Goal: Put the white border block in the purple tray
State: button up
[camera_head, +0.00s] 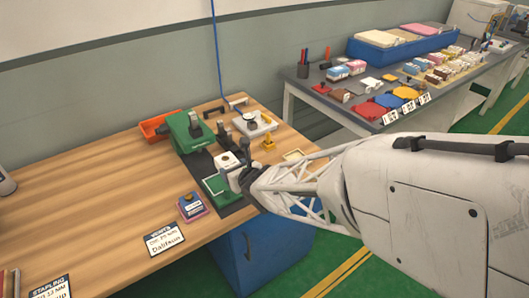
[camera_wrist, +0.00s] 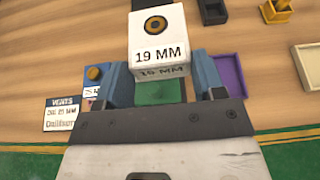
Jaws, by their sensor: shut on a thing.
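The white block (camera_wrist: 158,30) has a "19 MM" label and a dark disc with an orange ring on its top. My gripper (camera_wrist: 163,80) is shut on it. In the head view the white block (camera_head: 228,162) is at my gripper (camera_head: 240,172), beside a green tray (camera_head: 216,187). The green tray's inside shows below the block in the wrist view (camera_wrist: 158,93). The purple tray (camera_wrist: 231,72) lies right of my right finger in the wrist view, partly hidden by that finger; its visible part looks empty. My arm hides that spot in the head view.
A green machine (camera_head: 190,132) stands behind. A yellow piece (camera_head: 269,144) and a cream tray (camera_head: 293,156) are at the right. A card (camera_head: 165,240) lies in front; the left tabletop is mostly clear.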

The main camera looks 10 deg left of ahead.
jog(key=s+d+f, duration=0.2)
jog(key=s+d, duration=0.2)
jog(key=d, duration=0.3)
jog(key=s+d+f, duration=0.3)
jog(key=s+d, duration=0.1)
jog(key=d, duration=0.3)
jog(key=shift+d, duration=0.35)
jog(key=shift+f, duration=0.1)
jog(key=shift+w+a+f, duration=0.25)
jog(key=shift+w+a, duration=0.95)
jog(key=shift+w, duration=1.2)
jog(key=shift+w+a+f, duration=0.25)
jog(key=shift+w+a, duration=0.9)
jog(key=shift+w, duration=1.2)
jog(key=shift+w+a+f, duration=0.25)
jog(key=shift+w+a, duration=0.95)
jog(key=shift+w, duration=1.2)
jog(key=shift+f, duration=1.75)
jog(key=shift+f, duration=0.1)
